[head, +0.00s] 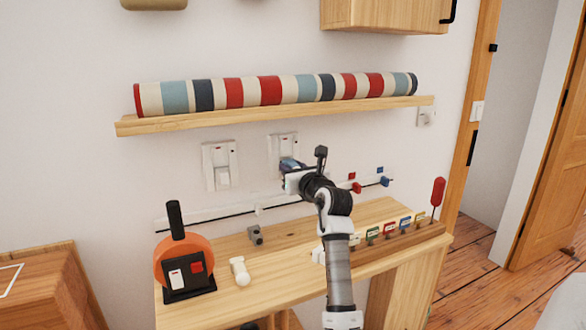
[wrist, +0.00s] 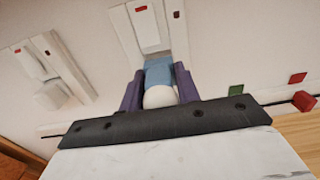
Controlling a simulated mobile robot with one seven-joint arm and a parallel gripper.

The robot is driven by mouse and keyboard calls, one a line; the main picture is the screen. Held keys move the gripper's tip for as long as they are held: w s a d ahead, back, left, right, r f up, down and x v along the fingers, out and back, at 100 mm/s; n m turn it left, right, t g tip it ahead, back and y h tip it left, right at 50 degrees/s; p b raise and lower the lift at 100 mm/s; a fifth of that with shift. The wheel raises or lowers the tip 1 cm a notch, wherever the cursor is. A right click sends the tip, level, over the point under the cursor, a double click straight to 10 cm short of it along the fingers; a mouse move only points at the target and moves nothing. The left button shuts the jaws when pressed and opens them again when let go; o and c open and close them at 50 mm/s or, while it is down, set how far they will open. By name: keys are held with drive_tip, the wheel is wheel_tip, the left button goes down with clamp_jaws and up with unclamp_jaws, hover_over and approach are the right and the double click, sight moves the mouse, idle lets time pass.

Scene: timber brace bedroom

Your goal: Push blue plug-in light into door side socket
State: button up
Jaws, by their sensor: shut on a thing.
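The blue plug-in light (wrist: 158,72), with a white rounded end (wrist: 160,97), is between the purple fingers of my gripper (wrist: 159,90) in the wrist view. My gripper is shut on it. The door side socket (wrist: 148,28) is straight ahead, a white wall panel with a red mark; the light's far end overlaps its lower part. I cannot tell whether the light touches it or sits in it. In the head view this socket (head: 283,141) is the right one of two, and my gripper (head: 290,165) is at its lower part, mostly covering the light.
The other socket (head: 218,156) is to the left with a white plug-in piece. A shelf (head: 280,115) with a striped roll is above. A rail (head: 200,216) with small coloured pieces runs below. The desk (head: 215,300) bears an orange-and-black item (head: 181,255), a white piece and a row of tags.

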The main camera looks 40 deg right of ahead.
drive_tip(key=shift+p+x, duration=0.4)
drive_tip(key=shift+x, duration=0.6)
drive_tip(key=o, duration=1.1)
drive_tip(key=shift+o, duration=0.2)
drive_tip(key=shift+s+f, duration=0.1)
drive_tip(key=shift+s, duration=0.3)
drive_tip(key=b+v, duration=0.3)
drive_tip(key=v, duration=1)
drive_tip(key=shift+a, duration=0.1)
